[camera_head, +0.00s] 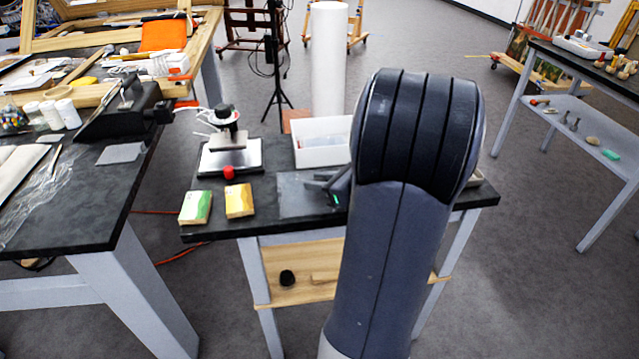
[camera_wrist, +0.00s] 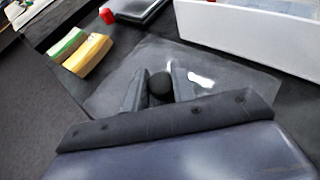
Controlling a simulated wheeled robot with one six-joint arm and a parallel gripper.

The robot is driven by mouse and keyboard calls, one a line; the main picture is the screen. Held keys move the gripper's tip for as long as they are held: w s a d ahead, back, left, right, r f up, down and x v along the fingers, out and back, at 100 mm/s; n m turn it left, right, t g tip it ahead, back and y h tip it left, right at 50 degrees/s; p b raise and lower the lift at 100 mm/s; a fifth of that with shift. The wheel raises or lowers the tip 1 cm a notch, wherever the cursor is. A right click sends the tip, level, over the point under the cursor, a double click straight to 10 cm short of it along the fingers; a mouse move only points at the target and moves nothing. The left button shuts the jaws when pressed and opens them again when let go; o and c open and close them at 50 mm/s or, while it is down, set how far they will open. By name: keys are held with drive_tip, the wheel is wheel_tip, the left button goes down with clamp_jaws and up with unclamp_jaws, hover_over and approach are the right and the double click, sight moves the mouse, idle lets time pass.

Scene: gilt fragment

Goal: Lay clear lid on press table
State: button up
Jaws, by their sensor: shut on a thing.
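The clear lid (camera_head: 298,200) is a flat see-through sheet with a dark round knob (camera_wrist: 160,86) in its middle. My gripper (camera_wrist: 160,84) is shut on this knob, one finger on each side. In the head view my arm hides most of the gripper (camera_head: 338,186) and part of the lid's right side. The lid (camera_wrist: 122,82) is over the middle of the dark-topped press table (camera_head: 265,225), level or nearly so. I cannot tell whether it touches the top. The small press (camera_head: 231,152), with a red knob (camera_head: 229,172), stands at the table's back left.
A white bin (camera_head: 322,150) stands right behind the lid. A green-topped block (camera_head: 196,207) and a yellow-topped block (camera_head: 239,200) lie to its left. A cluttered bench (camera_head: 90,205) is at the left. A white roll (camera_head: 328,60) stands behind the table.

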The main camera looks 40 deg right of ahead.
drive_tip(key=shift+f, duration=0.2)
drive_tip(key=o, duration=1)
drive_tip(key=shift+r, duration=0.1)
drive_tip(key=shift+r, duration=0.15)
drive_tip(key=shift+s+r, duration=0.15)
drive_tip(key=shift+s, duration=0.1)
drive_tip(key=p+v, duration=0.1)
drive_tip(key=v, duration=1)
drive_tip(key=shift+s+d, duration=0.1)
drive_tip(key=shift+s, duration=0.15)
